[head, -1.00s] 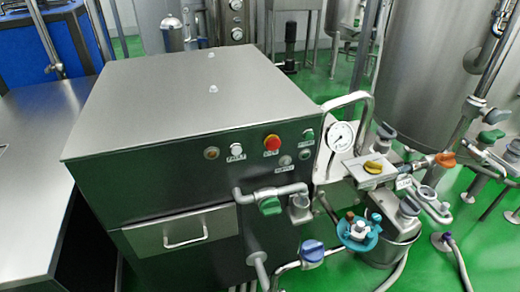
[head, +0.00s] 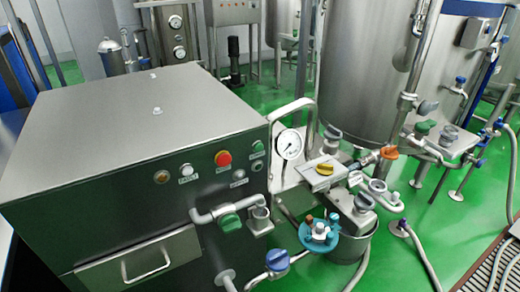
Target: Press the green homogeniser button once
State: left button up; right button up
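The homogeniser is a steel box-shaped cabinet (head: 100,205) at the left of the head view, with a dark front panel. A small green button (head: 257,145) sits at the upper right end of that panel, with a label plate under it. A red button (head: 223,158) is to its left. Neither of my grippers shows in the head view, and nothing visible touches the green button.
A pressure gauge (head: 290,144) stands just right of the panel. A pipe with a green valve handle (head: 230,222) juts out below the buttons. A blue valve handle (head: 277,260) and a steel bucket (head: 345,247) are lower down.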

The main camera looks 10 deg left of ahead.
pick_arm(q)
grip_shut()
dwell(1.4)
